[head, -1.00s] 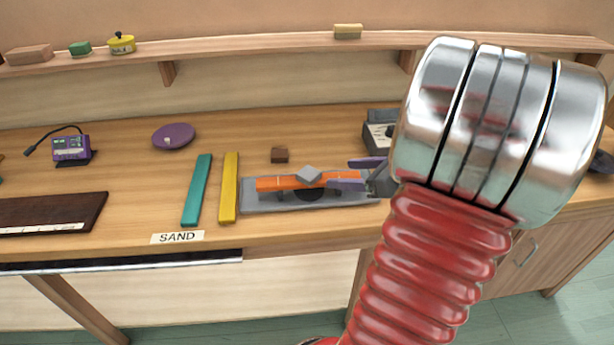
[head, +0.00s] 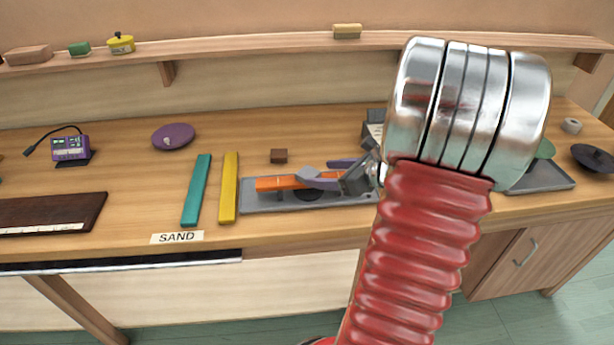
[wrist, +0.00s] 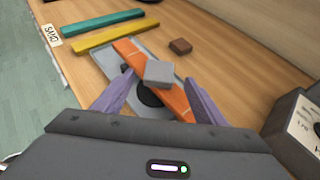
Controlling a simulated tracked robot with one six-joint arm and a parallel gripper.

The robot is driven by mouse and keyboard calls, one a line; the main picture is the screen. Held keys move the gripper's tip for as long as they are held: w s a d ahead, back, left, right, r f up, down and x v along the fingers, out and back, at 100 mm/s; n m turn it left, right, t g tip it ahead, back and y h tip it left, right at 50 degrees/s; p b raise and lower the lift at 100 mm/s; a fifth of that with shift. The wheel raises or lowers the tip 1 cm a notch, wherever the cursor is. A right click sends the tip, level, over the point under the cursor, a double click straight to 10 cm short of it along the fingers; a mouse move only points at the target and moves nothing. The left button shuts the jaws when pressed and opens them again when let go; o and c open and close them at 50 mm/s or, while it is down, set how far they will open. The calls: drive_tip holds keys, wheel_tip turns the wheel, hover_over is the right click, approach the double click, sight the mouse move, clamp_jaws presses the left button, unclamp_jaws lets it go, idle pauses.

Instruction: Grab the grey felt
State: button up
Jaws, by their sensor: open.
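The grey felt (head: 307,173) is a small grey block on top of an orange bar (head: 275,183), which lies in a grey tray (head: 252,204). In the wrist view the felt (wrist: 159,74) shows between my two purple fingertips, with a gap on each side. My gripper (wrist: 160,78) is open and empty. In the head view my gripper (head: 328,171) is over the right part of the tray, and its nearer finger hides part of the orange bar. I cannot tell its exact height above the felt.
A teal bar (head: 196,190) and a yellow bar (head: 229,188) lie left of the tray. A brown block (head: 279,156) sits behind it. A meter box (wrist: 298,125) stands to the right in the wrist view. The bench is clear around the purple dish (head: 173,136).

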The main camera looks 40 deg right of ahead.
sight(309, 173)
drive_tip(key=x, duration=0.5)
idle(0.5)
drive_tip(key=c, duration=1.2)
drive_tip(key=shift+r, duration=0.15)
wheel_tip(309, 173, up, 10)
idle(0.5)
